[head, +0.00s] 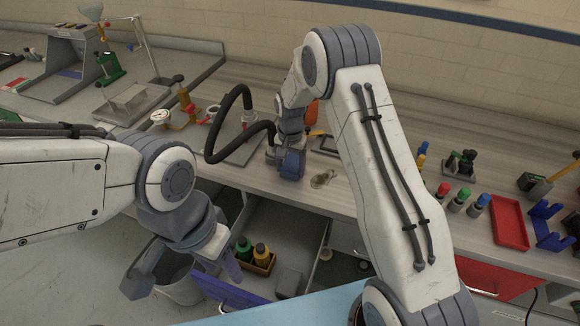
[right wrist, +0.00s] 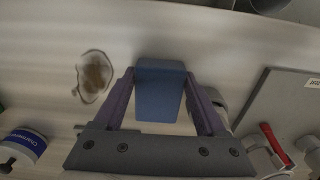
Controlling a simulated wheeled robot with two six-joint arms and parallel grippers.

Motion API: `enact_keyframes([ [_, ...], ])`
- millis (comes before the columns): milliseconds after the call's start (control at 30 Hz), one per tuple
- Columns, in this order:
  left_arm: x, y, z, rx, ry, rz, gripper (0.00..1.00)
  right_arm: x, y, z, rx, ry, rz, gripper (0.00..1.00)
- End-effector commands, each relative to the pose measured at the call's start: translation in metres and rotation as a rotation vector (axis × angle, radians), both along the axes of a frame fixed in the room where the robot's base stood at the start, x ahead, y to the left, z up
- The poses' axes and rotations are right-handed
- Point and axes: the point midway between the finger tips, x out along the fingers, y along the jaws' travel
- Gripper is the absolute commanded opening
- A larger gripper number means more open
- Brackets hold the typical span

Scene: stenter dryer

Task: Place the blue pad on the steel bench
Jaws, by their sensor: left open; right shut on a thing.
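The blue pad (right wrist: 160,88) is a block between the two purple fingers of my right gripper (right wrist: 162,100) in the right wrist view. The gripper is shut on it. In the head view my right gripper (head: 290,163) is low over the bench (head: 240,173), which has a pale grey streaked top. I cannot tell whether the pad touches the bench top. A brown stain (head: 322,179) lies on the bench beside the gripper; it also shows in the right wrist view (right wrist: 95,74). My left gripper (head: 185,277) is open and empty, in front of the bench.
An open drawer (head: 283,225) below the bench holds a tray (head: 262,268) with bottles. A grey bin (head: 178,286) stands under my left gripper. A red tray (head: 510,222) and several capped bottles are at right. A black hose (head: 212,140) arches left of my right gripper.

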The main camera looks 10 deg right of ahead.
Motion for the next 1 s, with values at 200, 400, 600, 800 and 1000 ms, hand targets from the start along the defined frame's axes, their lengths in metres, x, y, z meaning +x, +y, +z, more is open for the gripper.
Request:
enact_keyframes([
  [200,0.000,0.000,0.000,0.000,0.000,0.000,0.50,0.000,0.000,-0.001,0.000,0.000,0.000,1.00],
  [400,0.000,0.000,0.003,0.000,0.000,0.000,0.50,0.000,0.000,0.004,0.000,0.000,0.000,1.00],
  [600,0.000,0.000,-0.009,0.000,0.000,0.000,0.50,0.001,0.000,0.031,0.001,-0.006,0.000,1.00],
  [800,0.000,0.000,-0.018,0.000,0.000,0.000,0.50,0.001,0.000,0.076,0.001,-0.006,0.000,1.00],
  [1000,0.000,0.000,-0.022,0.000,0.000,0.000,0.50,0.001,0.000,0.109,0.001,-0.003,0.000,1.00],
])
